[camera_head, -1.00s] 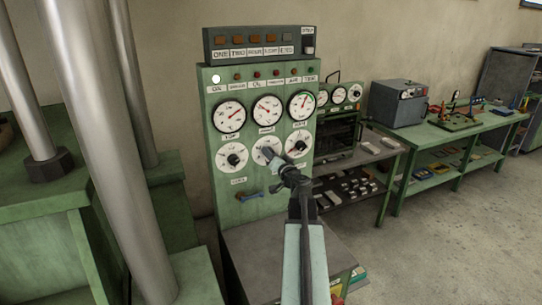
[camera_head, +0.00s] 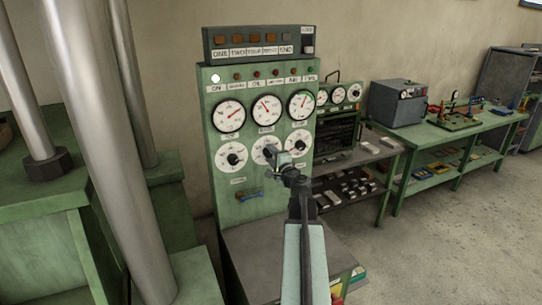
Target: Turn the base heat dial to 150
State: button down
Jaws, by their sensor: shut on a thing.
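A green control panel (camera_head: 222,200) faces me, with a row of three white dials with dark knobs under three round gauges. The left dial (camera_head: 232,157) and the right dial (camera_head: 299,142) show clearly. The middle dial (camera_head: 258,150) is partly covered by my gripper (camera_head: 270,151), which is shut on its knob. The knob itself is hidden behind the jaws, so its pointer cannot be read. The small labels are too blurred to tell which dial is the base heat one. The middle gauge (camera_head: 267,109) has a red needle tilted up to the left.
Thick metal columns (camera_head: 105,130) stand close on the left. A dark shelf unit (camera_head: 350,185) and a green workbench (camera_head: 455,140) stand to the right, with open floor before them.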

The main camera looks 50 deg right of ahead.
jog(key=m, duration=0.4)
jog(key=shift+f, duration=0.1)
jog(key=shift+a+m, duration=0.1)
jog(key=shift+m, duration=2.1)
jog(key=c, duration=0.9)
grip_release()
jog(key=shift+s, duration=0.15)
jog(key=v, duration=0.7)
jog(key=shift+s, duration=0.3)
